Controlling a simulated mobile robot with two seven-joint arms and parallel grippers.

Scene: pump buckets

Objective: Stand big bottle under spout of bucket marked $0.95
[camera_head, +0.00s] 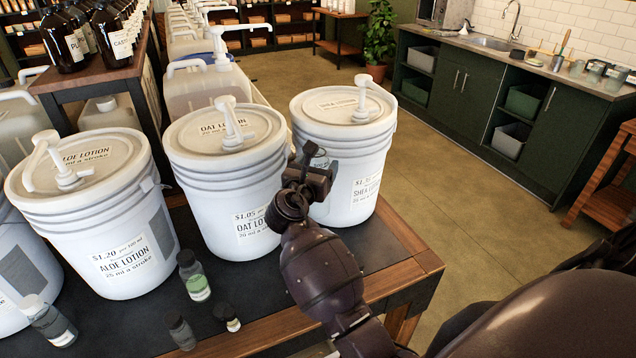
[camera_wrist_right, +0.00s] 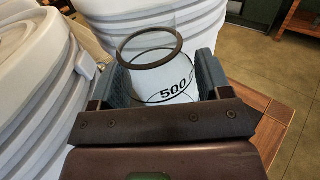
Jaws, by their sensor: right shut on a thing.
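My right gripper (camera_head: 312,165) is in front of the gap between the oat lotion bucket (camera_head: 205,195) and the shea lotion bucket (camera_head: 375,150). It is shut on a clear, open-topped bottle (camera_wrist_right: 180,85) with a dark rim and "500" printed on it; in the head view the gripper mostly hides it. The aloe lotion bucket (camera_head: 125,215) reads $1.20 and the oat one $1.05. The shea price is partly unclear. Another white bucket (camera_head: 15,245) is cut off at the left edge, its price unreadable. I read $0.95 on no bucket. My left gripper is not in view.
Several small bottles, one with a green label (camera_head: 196,280), stand on the dark table top (camera_head: 130,325) in front of the buckets. The table's wooden edge (camera_head: 405,240) is at the right. A shelf of brown bottles (camera_head: 115,40) rises behind. Open floor lies right.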

